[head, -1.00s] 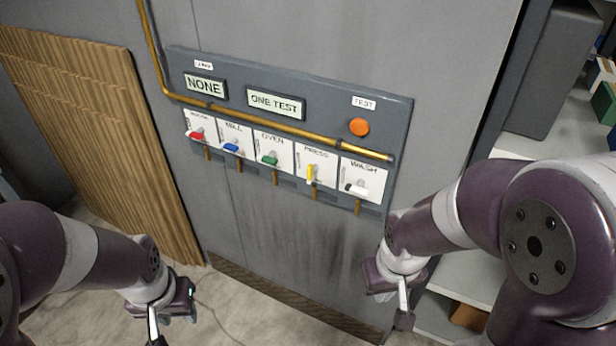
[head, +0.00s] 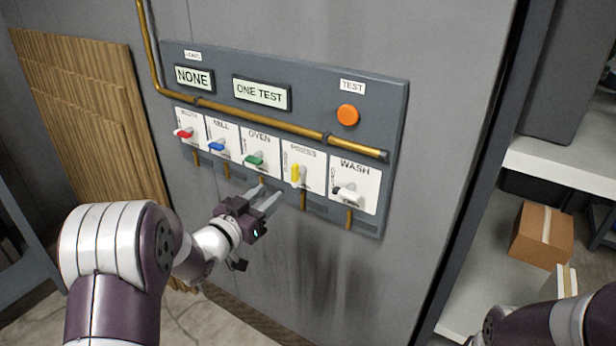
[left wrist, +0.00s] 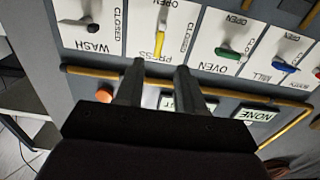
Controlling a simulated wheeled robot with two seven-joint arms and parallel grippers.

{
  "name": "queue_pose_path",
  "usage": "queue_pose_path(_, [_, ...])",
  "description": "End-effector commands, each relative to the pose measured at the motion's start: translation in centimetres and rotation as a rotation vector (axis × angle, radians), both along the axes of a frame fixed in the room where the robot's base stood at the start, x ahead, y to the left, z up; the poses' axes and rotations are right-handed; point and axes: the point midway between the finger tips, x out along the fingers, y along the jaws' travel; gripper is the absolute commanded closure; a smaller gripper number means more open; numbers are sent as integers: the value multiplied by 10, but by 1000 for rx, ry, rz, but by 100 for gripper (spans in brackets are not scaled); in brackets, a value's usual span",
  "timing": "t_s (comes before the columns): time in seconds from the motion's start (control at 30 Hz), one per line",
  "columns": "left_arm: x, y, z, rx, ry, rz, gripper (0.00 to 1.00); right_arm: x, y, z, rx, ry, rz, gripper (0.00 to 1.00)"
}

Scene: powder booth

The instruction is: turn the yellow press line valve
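The yellow press valve lever (head: 296,172) sits on its white PRESS plate (head: 312,180) in the valve row of the grey panel. Its handle looks upright along the plate. My left gripper (head: 269,194) is open and empty, below and left of the lever in the head view, with its fingers pointing at the panel. In the left wrist view, which is upside down, the yellow lever (left wrist: 161,35) lies beyond the gap between the two separated fingertips (left wrist: 160,66). I see no contact. My right gripper is out of view; only part of that arm shows.
Blue (head: 218,146) and red (head: 184,133) levers are farther left. A brass pipe (head: 260,120) runs above the row. An orange button (head: 348,115) and shelves with a cardboard box (head: 540,236) are to the right.

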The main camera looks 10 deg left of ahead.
Motion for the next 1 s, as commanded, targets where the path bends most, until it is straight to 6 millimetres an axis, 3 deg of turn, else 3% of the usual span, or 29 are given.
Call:
queue_pose_path(0.2, [54,-22,-1,1,2,-4,62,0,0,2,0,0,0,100])
queue_pose_path(0.4, [89,-33,0,1,3,0,62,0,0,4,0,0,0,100])
queue_pose_path(0.6, [102,-37,0,2,2,2,62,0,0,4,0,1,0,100])
queue_pose_path(0.83, [103,-38,-1,1,4,2,62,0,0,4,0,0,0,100])
queue_pose_path(0.87, [103,-38,-1,2,2,2,65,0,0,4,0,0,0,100])
queue_pose_path(0.97, [103,-38,-1,1,3,2,98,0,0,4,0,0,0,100])
queue_pose_path(1.0, [103,-38,-1,2,2,2,100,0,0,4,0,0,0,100])
